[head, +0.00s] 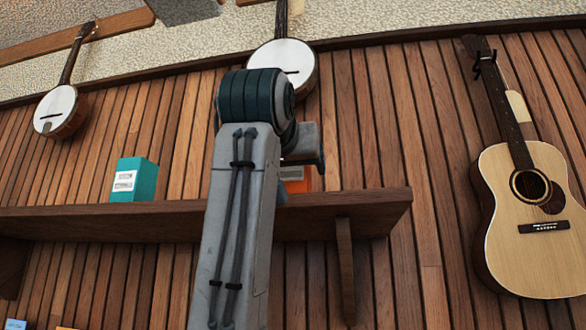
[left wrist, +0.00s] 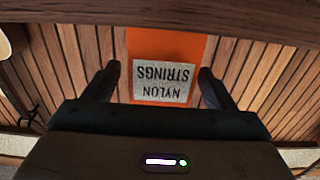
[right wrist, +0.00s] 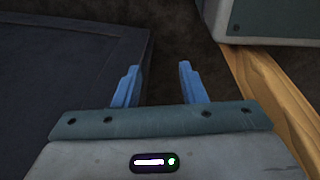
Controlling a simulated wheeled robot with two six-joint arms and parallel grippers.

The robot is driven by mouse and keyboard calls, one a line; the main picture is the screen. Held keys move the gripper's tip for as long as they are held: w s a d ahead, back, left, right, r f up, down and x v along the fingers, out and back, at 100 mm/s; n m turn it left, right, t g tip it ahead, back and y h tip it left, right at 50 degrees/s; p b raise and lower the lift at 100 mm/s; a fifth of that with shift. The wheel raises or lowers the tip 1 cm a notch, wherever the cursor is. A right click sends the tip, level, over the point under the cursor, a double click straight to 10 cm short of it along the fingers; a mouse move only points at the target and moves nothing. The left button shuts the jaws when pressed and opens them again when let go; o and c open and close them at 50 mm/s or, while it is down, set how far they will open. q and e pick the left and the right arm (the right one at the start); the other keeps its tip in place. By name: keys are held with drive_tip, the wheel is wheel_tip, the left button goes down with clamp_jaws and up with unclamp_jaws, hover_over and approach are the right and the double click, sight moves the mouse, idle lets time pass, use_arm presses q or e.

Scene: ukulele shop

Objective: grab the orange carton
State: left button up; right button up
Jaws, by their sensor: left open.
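The orange carton (head: 297,186) stands on the wall shelf in the head view, mostly hidden behind my left arm and gripper. In the left wrist view the orange carton (left wrist: 143,47) shows upside down, with a white "NYLON STRINGS" label. My left gripper (left wrist: 159,72) is open, with one dark finger on each side of the carton's image and the right finger close to its edge. I cannot tell whether the fingertips reach past its front face. My right gripper (right wrist: 159,67) is open and empty, away from the shelf.
A teal box (head: 136,180) stands left on the wooden shelf (head: 365,203). A guitar (head: 522,215) hangs at right, and banjos (head: 62,112) hang higher on the slatted wall. Dark panels (right wrist: 65,75) and a wooden strip (right wrist: 262,90) lie near my right gripper.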

use_arm(q)
drive_tip(key=shift+w+d, duration=0.1)
drive_tip(key=shift+w, duration=0.75)
drive_tip(key=shift+s, duration=0.1)
drive_tip(key=c, duration=1.1)
